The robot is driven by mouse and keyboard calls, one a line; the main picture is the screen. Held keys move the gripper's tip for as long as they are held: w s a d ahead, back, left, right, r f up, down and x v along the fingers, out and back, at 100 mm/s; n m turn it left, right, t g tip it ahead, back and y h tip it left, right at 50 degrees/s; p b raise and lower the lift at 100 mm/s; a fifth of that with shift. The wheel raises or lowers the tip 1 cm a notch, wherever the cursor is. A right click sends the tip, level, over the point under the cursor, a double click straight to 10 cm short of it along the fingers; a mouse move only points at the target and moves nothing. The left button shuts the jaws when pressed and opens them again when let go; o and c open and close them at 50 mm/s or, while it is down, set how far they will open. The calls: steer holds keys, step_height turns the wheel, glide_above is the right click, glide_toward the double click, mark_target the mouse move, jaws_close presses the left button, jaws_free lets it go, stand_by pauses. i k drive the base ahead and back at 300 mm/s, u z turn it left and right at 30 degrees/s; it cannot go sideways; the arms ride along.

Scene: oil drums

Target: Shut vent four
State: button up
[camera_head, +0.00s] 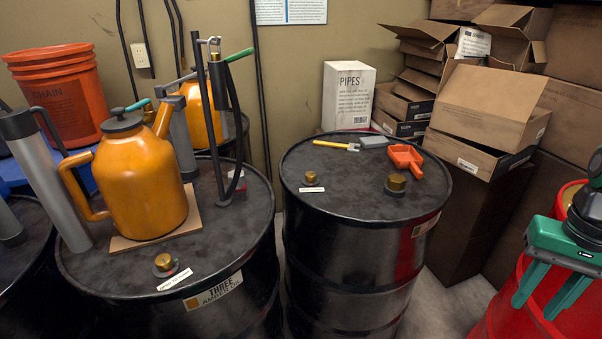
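The left black drum (248,215) carries a side label reading "THREE". A small brass cap (163,262) with a white tag sits near its front edge. The middle black drum (345,265) has a small brass cap (311,178) with a white tag at its left front, and a larger brass cap (396,183) at its right. The tags and the middle drum's side label are too small to read, so I cannot tell which vent is four. My green gripper (535,308) is at the far right, open and empty, in front of a red drum, well apart from these caps.
An orange oil can (142,185) and a hand pump (222,120) stand on the left drum. A yellow-handled tool (333,145) and an orange scoop-like object (406,158) lie on the middle drum. Cardboard boxes (485,105) fill the back right. A red drum (485,315) stands at right.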

mark_target(310, 176)
steer(key=u, duration=0.05)
steer(key=i, duration=1)
steer(key=z, duration=0.05)
